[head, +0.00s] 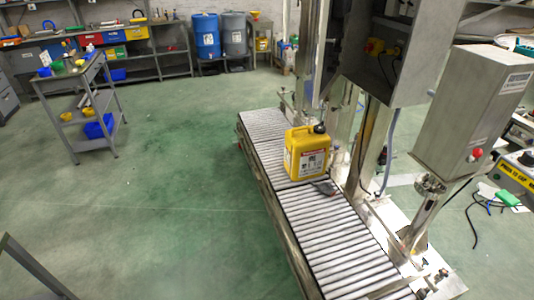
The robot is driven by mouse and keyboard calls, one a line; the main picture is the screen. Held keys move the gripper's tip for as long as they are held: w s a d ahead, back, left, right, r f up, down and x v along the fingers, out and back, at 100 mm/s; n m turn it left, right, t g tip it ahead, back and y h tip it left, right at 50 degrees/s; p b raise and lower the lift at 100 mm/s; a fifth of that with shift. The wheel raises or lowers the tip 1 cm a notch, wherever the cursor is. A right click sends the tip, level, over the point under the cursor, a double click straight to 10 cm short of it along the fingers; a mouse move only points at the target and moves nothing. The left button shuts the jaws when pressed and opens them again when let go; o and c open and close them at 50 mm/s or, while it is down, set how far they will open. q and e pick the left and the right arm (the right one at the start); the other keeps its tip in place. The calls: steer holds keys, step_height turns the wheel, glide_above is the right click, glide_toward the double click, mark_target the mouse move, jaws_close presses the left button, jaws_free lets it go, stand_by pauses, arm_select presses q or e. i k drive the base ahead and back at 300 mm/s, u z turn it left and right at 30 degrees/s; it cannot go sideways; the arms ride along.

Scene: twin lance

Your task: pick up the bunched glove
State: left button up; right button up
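A small dark grey, crumpled item with a touch of red, which looks like the bunched glove (324,188), lies on the roller conveyor (343,235). It is just in front of the yellow jerrycan (306,153), close to its base; I cannot tell whether they touch. The glove is small in view and its details are unclear. Neither of my grippers is in view.
A steel machine with a grey control box (475,110) stands along the conveyor's right side. Green floor (180,200) is open to the left. A grey bar (35,268) crosses the lower left corner.

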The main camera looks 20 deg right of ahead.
mark_target(327, 189)
steer(key=u, duration=0.4)
steer(key=i, duration=2)
steer(key=z, duration=0.5)
steer(key=i, duration=1.5)
steer(key=z, duration=1.9)
steer(key=i, duration=0.6)
steer(key=z, duration=0.45)
